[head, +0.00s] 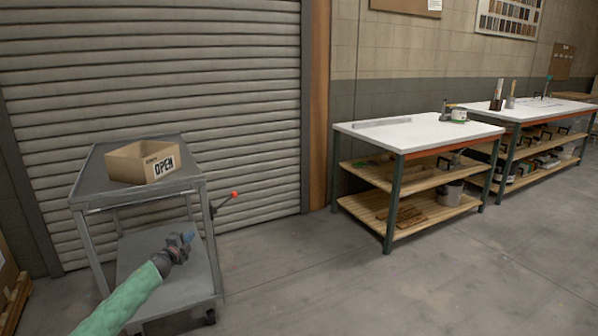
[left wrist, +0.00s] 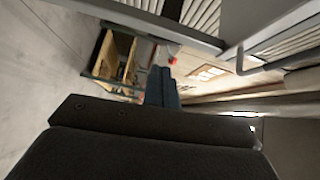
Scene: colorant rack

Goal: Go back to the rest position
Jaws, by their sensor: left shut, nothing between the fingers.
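My left gripper (head: 187,238) shows in the head view at the end of my green-sleeved left arm, in front of the grey cart. Its fingers are together with nothing between them. In the left wrist view the closed fingers (left wrist: 161,84) point toward the workbench and the shutter side of the room. My right gripper is in neither view.
A grey metal cart (head: 88,170) stands at the left with an open cardboard box (head: 127,166) marked OPEN on top. A white-topped workbench (head: 400,137) and a second bench (head: 535,111) stand at the right. The floor (head: 330,285) between is clear.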

